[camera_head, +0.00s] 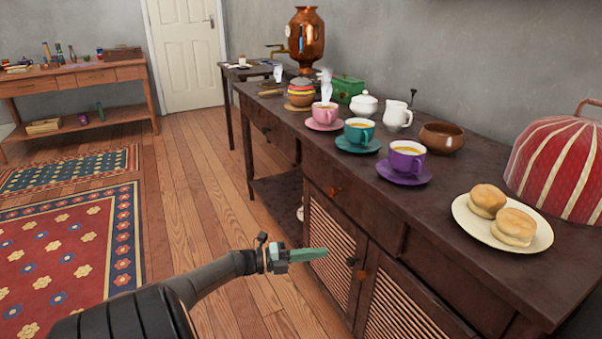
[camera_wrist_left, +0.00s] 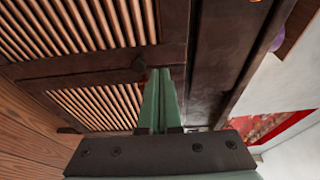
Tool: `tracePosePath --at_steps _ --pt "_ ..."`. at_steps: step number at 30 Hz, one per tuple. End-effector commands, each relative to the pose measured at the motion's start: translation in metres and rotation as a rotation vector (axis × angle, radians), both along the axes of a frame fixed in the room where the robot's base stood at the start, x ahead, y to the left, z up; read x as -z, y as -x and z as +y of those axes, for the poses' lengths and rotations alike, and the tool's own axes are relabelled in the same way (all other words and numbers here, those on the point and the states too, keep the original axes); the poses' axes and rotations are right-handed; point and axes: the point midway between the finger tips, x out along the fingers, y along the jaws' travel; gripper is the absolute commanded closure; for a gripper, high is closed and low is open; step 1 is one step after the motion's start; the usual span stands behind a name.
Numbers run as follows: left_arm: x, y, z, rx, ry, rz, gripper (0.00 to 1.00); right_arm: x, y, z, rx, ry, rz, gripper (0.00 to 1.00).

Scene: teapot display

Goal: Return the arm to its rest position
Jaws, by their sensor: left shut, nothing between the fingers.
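My left gripper (camera_head: 308,255) is in front of the dark wooden sideboard, below its top and close to a slatted door (camera_head: 332,259). Its green fingers are together with nothing between them. I cannot tell whether the fingertips touch the door. My left arm (camera_head: 205,280) reaches in from the lower left of the head view. My right gripper is in neither view.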

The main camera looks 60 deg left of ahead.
Motion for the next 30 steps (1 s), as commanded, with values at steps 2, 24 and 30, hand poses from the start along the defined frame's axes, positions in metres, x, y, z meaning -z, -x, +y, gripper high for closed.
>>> tracePosePath --at_steps 2,24,30 --pt "0.003 0.0 0.015 -0.002 -0.002 -0.001 1.0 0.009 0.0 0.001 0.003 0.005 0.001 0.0" --pt "0.003 0.001 0.03 0.025 0.022 0.002 1.0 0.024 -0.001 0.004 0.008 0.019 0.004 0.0" --pt "0.013 -0.014 -0.064 0.141 0.155 0.016 1.0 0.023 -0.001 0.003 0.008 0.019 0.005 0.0"
